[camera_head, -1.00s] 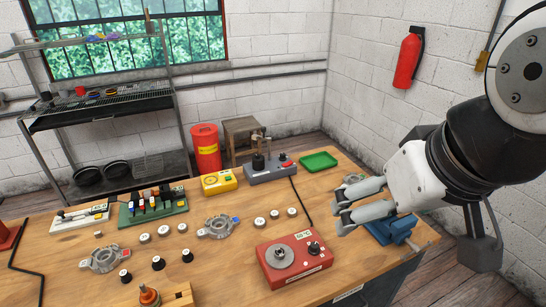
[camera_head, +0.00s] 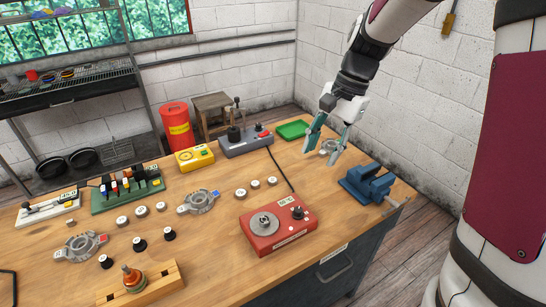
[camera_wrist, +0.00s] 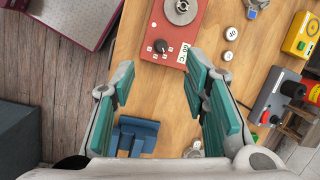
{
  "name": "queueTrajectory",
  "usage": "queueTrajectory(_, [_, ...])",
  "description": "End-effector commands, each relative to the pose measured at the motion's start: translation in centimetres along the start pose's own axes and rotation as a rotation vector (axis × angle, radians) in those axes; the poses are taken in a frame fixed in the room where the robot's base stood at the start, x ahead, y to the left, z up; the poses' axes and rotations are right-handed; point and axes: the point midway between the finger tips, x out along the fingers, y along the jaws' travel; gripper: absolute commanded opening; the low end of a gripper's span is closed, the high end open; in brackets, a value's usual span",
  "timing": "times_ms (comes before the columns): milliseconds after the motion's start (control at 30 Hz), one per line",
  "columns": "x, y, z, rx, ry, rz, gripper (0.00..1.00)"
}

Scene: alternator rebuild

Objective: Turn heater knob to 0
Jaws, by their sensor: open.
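The heater is a red box (camera_head: 266,238) on the wooden bench, with a round metal plate (camera_head: 265,223) on top and a small label at its back right. Its black knob (camera_head: 298,212) sits on the right part of the top; in the wrist view the knob (camera_wrist: 161,46) has small white marks around it, too small to read surely. My gripper (camera_head: 322,148) is open and empty above the back right of the bench, apart from the heater. In the wrist view my gripper's (camera_wrist: 160,78) teal fingers are spread, with the knob ahead of them and bare wood between.
A blue vise (camera_head: 366,186) stands at the bench's right edge, right of the heater. A green tray (camera_head: 293,130), a grey device with a lever (camera_head: 246,144) and a yellow meter (camera_head: 195,158) stand behind. A black cable runs back from the heater.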

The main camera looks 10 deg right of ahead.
Motion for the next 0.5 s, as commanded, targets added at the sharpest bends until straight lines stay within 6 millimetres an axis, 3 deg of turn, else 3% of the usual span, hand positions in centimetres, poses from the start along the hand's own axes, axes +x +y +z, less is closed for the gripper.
queueTrajectory(33, [1.6, -0.5, -1.5, 0.055, -0.027, 0.013, 0.41])
queueTrajectory(200, [5.1, -1.3, -4.8, 0.205, -0.091, 0.041, 0.41])
queueTrajectory(500, [7.5, -1.6, -6.2, 0.285, -0.124, 0.057, 0.41])
